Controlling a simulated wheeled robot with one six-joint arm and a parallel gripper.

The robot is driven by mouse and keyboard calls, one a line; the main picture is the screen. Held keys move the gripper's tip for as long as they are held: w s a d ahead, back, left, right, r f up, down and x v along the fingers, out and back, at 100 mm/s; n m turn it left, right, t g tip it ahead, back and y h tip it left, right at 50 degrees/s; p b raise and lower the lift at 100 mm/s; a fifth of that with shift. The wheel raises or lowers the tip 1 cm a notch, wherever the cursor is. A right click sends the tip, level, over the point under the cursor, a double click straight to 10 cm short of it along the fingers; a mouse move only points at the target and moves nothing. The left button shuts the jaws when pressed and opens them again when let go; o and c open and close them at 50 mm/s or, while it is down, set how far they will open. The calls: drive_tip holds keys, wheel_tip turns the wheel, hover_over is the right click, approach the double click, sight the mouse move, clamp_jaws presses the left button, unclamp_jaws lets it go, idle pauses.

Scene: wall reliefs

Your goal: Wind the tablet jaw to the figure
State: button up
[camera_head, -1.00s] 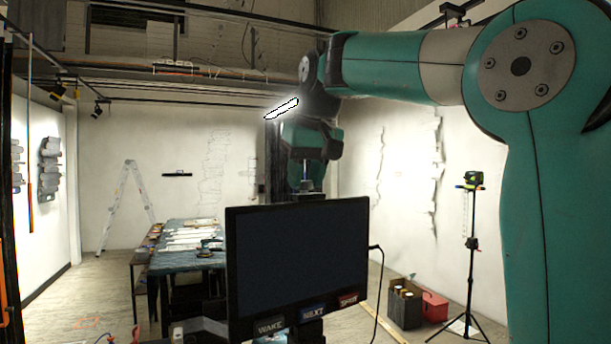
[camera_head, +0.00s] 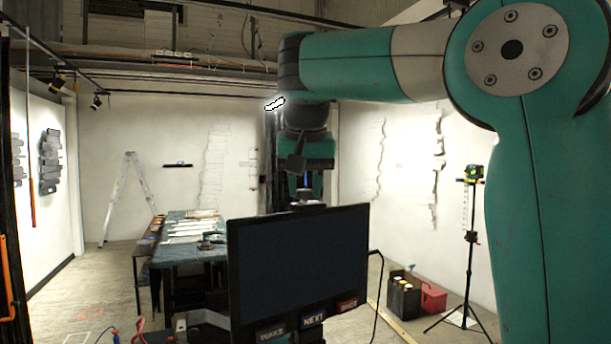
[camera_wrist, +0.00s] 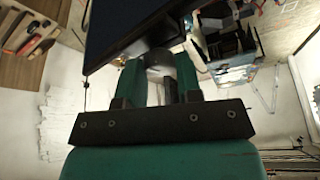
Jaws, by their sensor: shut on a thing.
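The tablet (camera_head: 300,262) stands upright in the middle of the head view with a dark, blank screen and lettered buttons along its lower edge, one reading NEXT. My gripper (camera_head: 305,196) points down at the tablet's top edge, and its fingertips are partly hidden behind the screen. In the wrist view my gripper (camera_wrist: 160,78) has its two teal fingers on either side of a grey rounded knob (camera_wrist: 160,62) beside the tablet (camera_wrist: 125,28). The fingers are shut on this knob. I cannot make out the jaw itself or any figure on it.
A table (camera_head: 190,252) with pale sheets stands behind at left, near a white stepladder (camera_head: 125,195). A tripod with a green device (camera_head: 473,174) stands at right. A red box (camera_head: 432,298) and a dark crate (camera_head: 404,295) sit on the floor near it.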

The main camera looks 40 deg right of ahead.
drive_tip(key=shift+w+a+m+g+h, duration=0.1)
drive_tip(key=shift+m+g+h, duration=0.2)
drive_tip(key=shift+m, duration=0.9)
drive_tip(key=o, duration=0.9)
drive_tip(key=shift+o, duration=0.2)
drive_tip(key=shift+r, duration=0.1)
